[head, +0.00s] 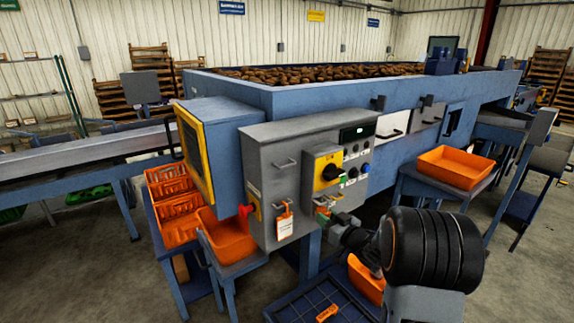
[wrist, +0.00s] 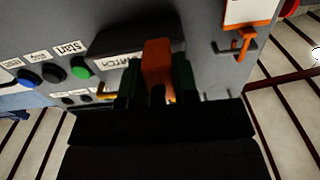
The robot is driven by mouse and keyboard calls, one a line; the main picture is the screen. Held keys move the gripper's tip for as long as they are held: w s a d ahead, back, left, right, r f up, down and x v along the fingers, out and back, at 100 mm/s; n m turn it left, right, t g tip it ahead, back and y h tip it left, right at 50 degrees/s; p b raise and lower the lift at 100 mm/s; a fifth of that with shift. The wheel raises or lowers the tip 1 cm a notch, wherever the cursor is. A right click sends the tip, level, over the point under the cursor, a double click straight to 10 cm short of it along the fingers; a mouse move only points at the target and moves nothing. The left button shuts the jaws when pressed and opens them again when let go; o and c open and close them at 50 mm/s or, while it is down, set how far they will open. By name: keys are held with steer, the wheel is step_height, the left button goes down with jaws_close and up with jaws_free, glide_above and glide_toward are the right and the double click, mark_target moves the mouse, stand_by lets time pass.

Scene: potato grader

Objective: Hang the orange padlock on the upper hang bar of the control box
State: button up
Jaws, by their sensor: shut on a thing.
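The grey control box (head: 262,150) stands in the middle of the head view. Its upper hang bar (head: 286,163) is a small grey bar on the left of the front face, with nothing on it. My gripper (head: 326,208) is below the yellow switch panel, to the right of and lower than that bar. In the wrist view, my gripper (wrist: 157,80) is shut on the orange padlock (wrist: 157,60), held between green-sided fingers close to the box face. The padlock's shackle is hidden or too dark to make out.
A white tag (head: 285,226) with an orange holder hangs lower on the box, left of my gripper. The yellow panel (head: 323,158) has a protruding black rotary switch (head: 331,172). A red knob (head: 245,210) juts from the box's left side. Orange crates (head: 455,168) stand around.

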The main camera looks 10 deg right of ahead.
steer(key=shift+w+r, duration=0.1)
steer(key=shift+r, duration=0.2)
steer(key=shift+c, duration=1)
steer(key=shift+r, duration=0.25)
steer(key=shift+r+p, duration=0.75)
steer(key=shift+r, duration=0.1)
steer(key=shift+s+d+f, duration=0.1)
steer(key=shift+s+f, duration=0.1)
steer(key=shift+s, duration=0.25)
steer(key=shift+c, duration=0.4)
steer(key=shift+v, duration=4)
steer(key=shift+f, duration=0.1)
